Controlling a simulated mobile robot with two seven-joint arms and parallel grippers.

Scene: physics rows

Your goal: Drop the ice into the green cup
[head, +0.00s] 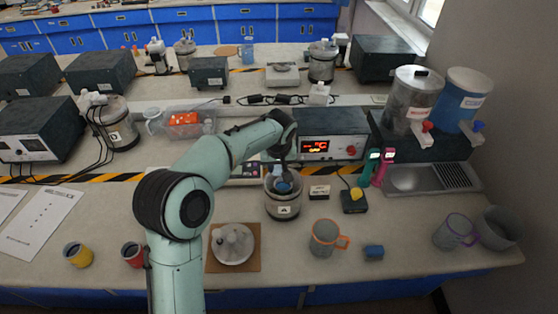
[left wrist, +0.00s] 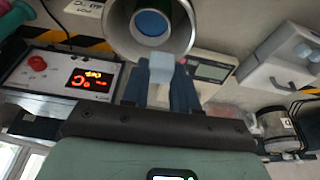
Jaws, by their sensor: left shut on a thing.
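My left gripper (head: 281,172) reaches over the metal vessel marked A (head: 282,210), its fingers pointing down at the open top. In the left wrist view, the gripper (left wrist: 162,76) is shut on a small pale block, the ice (left wrist: 163,68). The vessel's round rim (left wrist: 188,38) is close ahead of the fingertips, with blue inside. I cannot tell in the head view whether the ice is above the rim or inside it. I see no plainly green cup; the arm hides part of the bench. My right gripper is not in view.
A lid (head: 232,244) lies on a brown board. Small yellow (head: 78,255) and red (head: 132,255) cups stand left. A display box (head: 335,134) stands behind the vessel.

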